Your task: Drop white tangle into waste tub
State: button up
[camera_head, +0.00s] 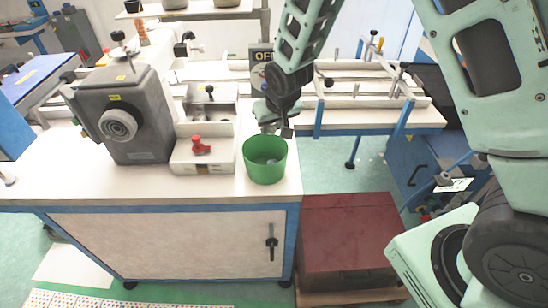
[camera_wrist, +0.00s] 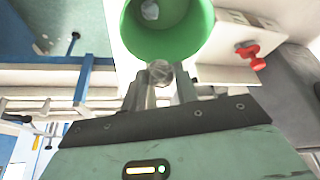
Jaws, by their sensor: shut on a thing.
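The waste tub is a green round tub (camera_head: 251,163) at the right end of the white bench, and it fills the top middle of the wrist view (camera_wrist: 190,45). A small pale lump (camera_wrist: 150,9) lies inside it. My gripper (camera_wrist: 160,78) is shut on a small whitish-grey tangle (camera_wrist: 160,70), which shows between the fingertips. In the wrist view the tangle appears just at the tub's near rim. The exact height over the rim is unclear.
A red-handled fixture (camera_head: 201,146) stands on the bench left of the tub, with a grey machine (camera_head: 128,115) farther left. A dark red box (camera_head: 347,240) is on the floor to the right of the bench. A frame table (camera_head: 370,117) stands behind.

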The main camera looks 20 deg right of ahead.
aim_at(272, 141)
jog(key=shift+f+b, duration=2.1)
jog(key=shift+f, duration=0.95)
jog(key=o, duration=1)
jog(key=shift+r, duration=0.15)
jog(key=b+v, duration=0.2)
jog(key=v, duration=1.5)
jog(key=shift+r, duration=0.1)
